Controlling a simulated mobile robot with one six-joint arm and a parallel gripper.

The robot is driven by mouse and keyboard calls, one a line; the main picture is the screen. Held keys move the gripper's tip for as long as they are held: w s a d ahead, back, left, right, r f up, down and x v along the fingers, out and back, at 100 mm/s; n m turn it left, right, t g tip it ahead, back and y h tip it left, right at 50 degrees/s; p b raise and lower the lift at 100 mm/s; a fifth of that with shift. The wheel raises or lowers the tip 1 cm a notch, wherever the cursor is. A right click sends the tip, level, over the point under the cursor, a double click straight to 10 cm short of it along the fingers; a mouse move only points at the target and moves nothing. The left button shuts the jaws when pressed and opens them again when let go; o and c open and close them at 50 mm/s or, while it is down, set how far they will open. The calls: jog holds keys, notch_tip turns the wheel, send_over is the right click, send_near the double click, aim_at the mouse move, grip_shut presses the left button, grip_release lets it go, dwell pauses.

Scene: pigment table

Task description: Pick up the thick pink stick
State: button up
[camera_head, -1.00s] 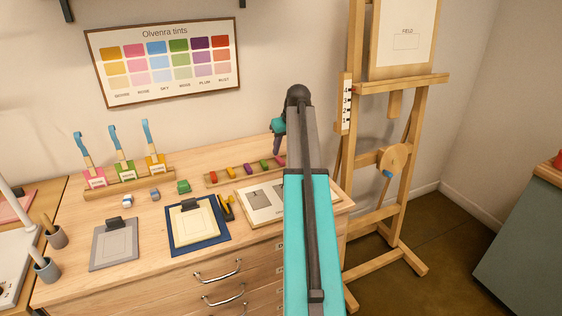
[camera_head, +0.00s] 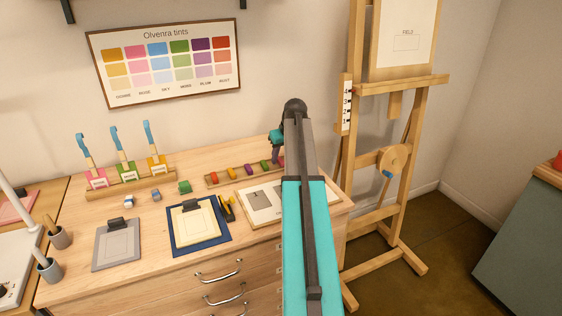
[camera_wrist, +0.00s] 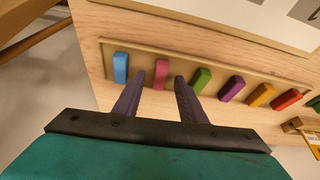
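The pink stick (camera_wrist: 161,75) stands in a shallow wooden tray (camera_wrist: 210,66), between the blue stick and the green stick. My gripper (camera_wrist: 160,77) is open, with its two dark purple fingers apart. In the wrist view the pink stick shows in the gap between the fingertips, with space on both sides. I cannot tell whether the tips are down at its height. In the head view my gripper (camera_head: 277,155) is at the right end of the tray, and the pink stick is hidden there by my arm.
A blue stick (camera_wrist: 120,67) and a green stick (camera_wrist: 201,80) flank the pink one. Purple (camera_wrist: 231,89), orange (camera_wrist: 261,94) and red (camera_wrist: 286,99) sticks stand farther right in the wrist view. A framed board (camera_head: 258,204) lies in front of the tray.

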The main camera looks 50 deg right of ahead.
jog(key=shift+w+f, duration=0.1)
jog(key=shift+f, duration=0.2)
dwell(0.4)
grip_shut()
